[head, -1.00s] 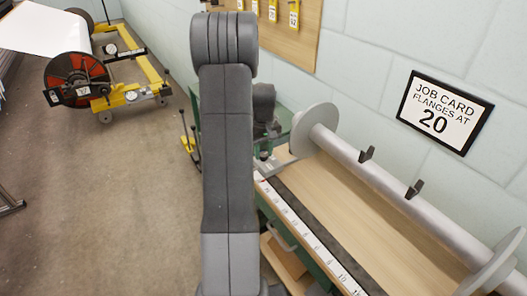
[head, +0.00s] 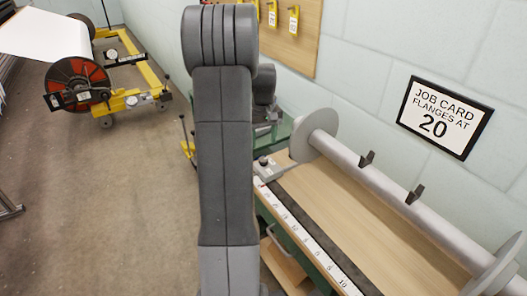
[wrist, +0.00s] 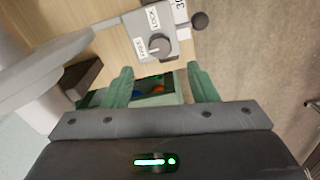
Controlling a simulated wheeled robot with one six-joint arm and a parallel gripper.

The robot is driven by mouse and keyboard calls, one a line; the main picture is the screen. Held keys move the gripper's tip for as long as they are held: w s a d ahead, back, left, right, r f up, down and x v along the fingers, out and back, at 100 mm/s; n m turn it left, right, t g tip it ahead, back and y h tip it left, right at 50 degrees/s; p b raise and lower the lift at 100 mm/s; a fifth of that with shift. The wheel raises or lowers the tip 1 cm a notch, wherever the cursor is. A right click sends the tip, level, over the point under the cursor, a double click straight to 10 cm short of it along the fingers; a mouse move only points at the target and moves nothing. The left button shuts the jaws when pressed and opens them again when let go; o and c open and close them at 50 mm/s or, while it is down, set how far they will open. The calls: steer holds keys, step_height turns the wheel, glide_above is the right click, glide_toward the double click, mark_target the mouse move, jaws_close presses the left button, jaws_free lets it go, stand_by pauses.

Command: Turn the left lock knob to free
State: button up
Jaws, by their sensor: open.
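In the wrist view, the left lock knob (wrist: 159,46) is a round dark grey knob on a light grey block (wrist: 143,27), between a FREE label and a LOCK label. Which label it points at is too small to tell. My gripper (wrist: 161,76) is open, its two green fingers apart and empty. The knob shows beyond the fingertips, roughly centred between them, and they appear not to touch it.
A roller (head: 385,185) with two flanges lies above the wooden bench, with a ruler (head: 300,235) along its front. In the wrist view, the flange (wrist: 50,60) is close on the left and a black ball handle (wrist: 199,21) is beyond the right finger. A yellow cart (head: 130,100) stands far left.

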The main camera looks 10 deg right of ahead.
step_height(320, 180, up, 6)
glide_above(264, 159)
steer(key=shift+s+a+r, duration=0.1)
stand_by(0.4)
step_height(264, 159, down, 14)
steer(key=shift+r, duration=0.1)
stand_by(0.4)
